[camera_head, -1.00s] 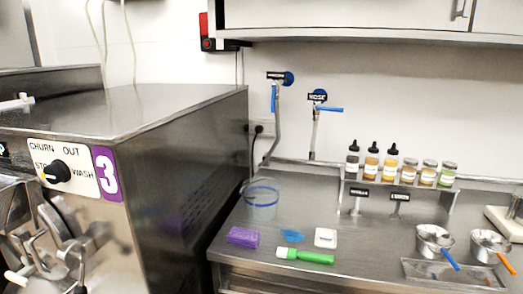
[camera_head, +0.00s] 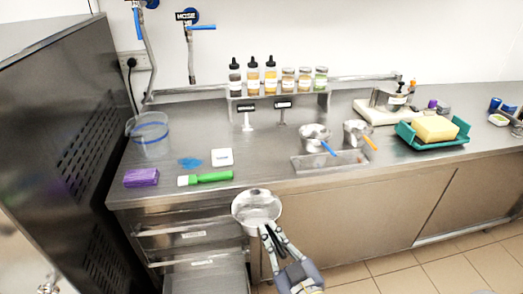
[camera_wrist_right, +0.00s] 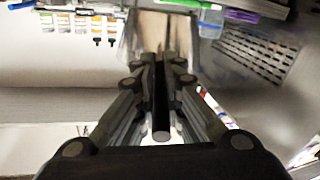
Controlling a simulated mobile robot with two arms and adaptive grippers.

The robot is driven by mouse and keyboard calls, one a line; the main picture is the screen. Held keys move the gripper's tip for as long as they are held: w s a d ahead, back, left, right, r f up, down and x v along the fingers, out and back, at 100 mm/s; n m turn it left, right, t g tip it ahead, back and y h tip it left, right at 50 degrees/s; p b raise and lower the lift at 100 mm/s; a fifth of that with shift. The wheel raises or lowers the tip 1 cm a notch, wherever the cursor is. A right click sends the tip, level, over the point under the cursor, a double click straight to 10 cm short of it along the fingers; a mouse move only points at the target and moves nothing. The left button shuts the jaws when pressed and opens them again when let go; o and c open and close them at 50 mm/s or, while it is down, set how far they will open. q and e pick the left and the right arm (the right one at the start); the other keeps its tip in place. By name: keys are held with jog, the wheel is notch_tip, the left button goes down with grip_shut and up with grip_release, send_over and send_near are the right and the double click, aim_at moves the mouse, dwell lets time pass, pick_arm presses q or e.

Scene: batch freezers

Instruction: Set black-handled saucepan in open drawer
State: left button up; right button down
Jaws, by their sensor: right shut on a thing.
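The metal saucepan (camera_head: 257,206) is held up in front of the counter's front edge, its round opening facing up toward the head camera. My right gripper (camera_head: 267,232) is shut on its handle. In the right wrist view, a black handle (camera_wrist_right: 160,115) lies between the shut fingers (camera_wrist_right: 161,62). A stack of drawers stands under the counter to the left of the pan. The lowest drawer (camera_head: 208,279) seems pulled out, lower than the saucepan and to its left; its inside is only partly visible. My left gripper is not in view.
The counter (camera_head: 270,155) holds a purple block (camera_head: 141,178), a green-handled brush (camera_head: 206,179), a clear container (camera_head: 150,132) and two smaller pans (camera_head: 314,137). A yellow sponge (camera_head: 436,128) sits in a green tray. A tall steel machine (camera_head: 62,165) stands at the left.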

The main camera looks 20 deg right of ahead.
aim_at(273, 210)
jog(key=shift+m+h, duration=0.3)
jog(key=shift+h, duration=0.3)
jog(key=w+d, duration=0.1)
jog(key=w, duration=0.1)
jog(key=w+d, duration=0.1)
jog(key=w, duration=0.2)
jog(key=w+d, duration=0.2)
jog(key=shift+w+f, duration=0.25)
jog(key=shift+w, duration=0.05)
jog(key=w+d+r+m+h, duration=0.2)
jog(key=w+d, duration=0.5)
jog(key=w, duration=0.2)
jog(key=shift+w, duration=0.25)
jog(key=shift+r, duration=0.1)
